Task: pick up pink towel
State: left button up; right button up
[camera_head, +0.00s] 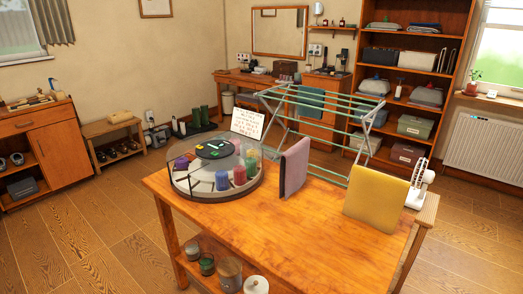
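A pink towel (295,166), mauve-pink with a darker edge strip on its left side, hangs upright near the back middle of the wooden table (312,240). Its lower end overlaps the tabletop in the picture. The green-railed drying rack (328,105) stands behind it; I cannot tell what holds the towel up. A yellow towel (376,204) hangs upright to its right, and a teal towel (310,97) hangs on the rack further back. Neither of my grippers is in view, so nothing shows of what they hold.
A round tray (180,190) with several coloured candles and a sign (247,122) stands left of the pink towel. A white stand-like object (420,186) is at the table's right end. Jars (230,272) sit on the lower shelf.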

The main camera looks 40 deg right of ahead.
aim_at(293, 162)
jog(key=i+j+z, duration=0.15)
jog(key=i+z, duration=0.2)
jog(key=z, duration=0.15)
jog(key=i+j+z, duration=0.3)
jog(key=z, duration=0.15)
